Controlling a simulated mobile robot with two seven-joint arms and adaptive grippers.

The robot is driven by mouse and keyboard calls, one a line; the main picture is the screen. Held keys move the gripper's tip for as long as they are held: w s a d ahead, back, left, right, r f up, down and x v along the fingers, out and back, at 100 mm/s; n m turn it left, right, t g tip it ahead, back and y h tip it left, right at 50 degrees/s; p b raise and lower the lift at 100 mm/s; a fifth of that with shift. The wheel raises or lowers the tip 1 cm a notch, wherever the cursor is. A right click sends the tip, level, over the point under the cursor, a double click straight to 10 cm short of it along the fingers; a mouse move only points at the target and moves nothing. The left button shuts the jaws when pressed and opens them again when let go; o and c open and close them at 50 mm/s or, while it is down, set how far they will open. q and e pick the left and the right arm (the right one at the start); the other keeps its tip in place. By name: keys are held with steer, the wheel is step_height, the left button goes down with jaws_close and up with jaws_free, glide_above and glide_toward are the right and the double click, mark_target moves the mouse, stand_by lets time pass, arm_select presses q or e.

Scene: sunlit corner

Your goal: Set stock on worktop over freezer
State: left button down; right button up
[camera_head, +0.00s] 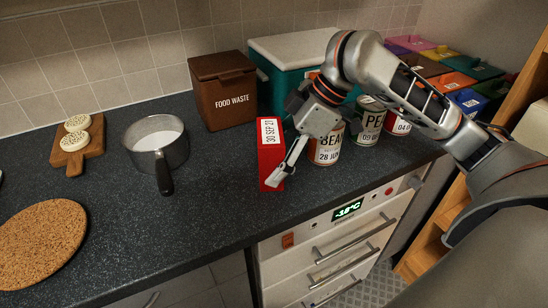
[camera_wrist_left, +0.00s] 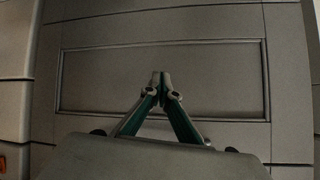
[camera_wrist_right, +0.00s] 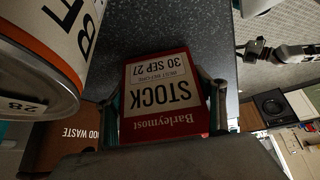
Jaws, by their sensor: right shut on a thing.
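The stock box (camera_head: 268,165) is red with a white label dated 30 SEP 27. My right gripper (camera_head: 282,172) is shut on it near the front of the dark worktop (camera_head: 222,208). In the right wrist view the stock box (camera_wrist_right: 162,98) sits between the two fingers, its STOCK lettering upside down. It looks upright, at or just above the worktop; I cannot tell if it touches. The freezer (camera_head: 330,241), with a −18°C display, is below and right of the box. My left gripper (camera_wrist_left: 161,80) is shut and empty before a grey panel; the head view does not show it.
Cans labelled BEA (camera_head: 327,149) and PE (camera_head: 369,124) stand right of the box, partly behind my right arm. A brown food waste bin (camera_head: 224,92) and teal bin (camera_head: 290,50) stand behind. A saucepan (camera_head: 157,145), wooden board (camera_head: 92,148) and cork mat (camera_head: 40,243) are left.

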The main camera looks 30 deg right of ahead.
steer(key=shift+f, duration=0.1)
steer(key=o, duration=1.3)
steer(key=shift+r, duration=0.2)
arm_select(q)
steer(key=s+d+r+p, duration=0.1)
steer(key=p, duration=0.3)
steer(key=shift+s+r, duration=0.15)
steer(key=shift+r, duration=0.25)
arm_select(e)
steer(key=v, duration=1.2)
steer(key=shift+f, duration=0.1)
arm_select(q)
steer(key=shift+r, duration=0.15)
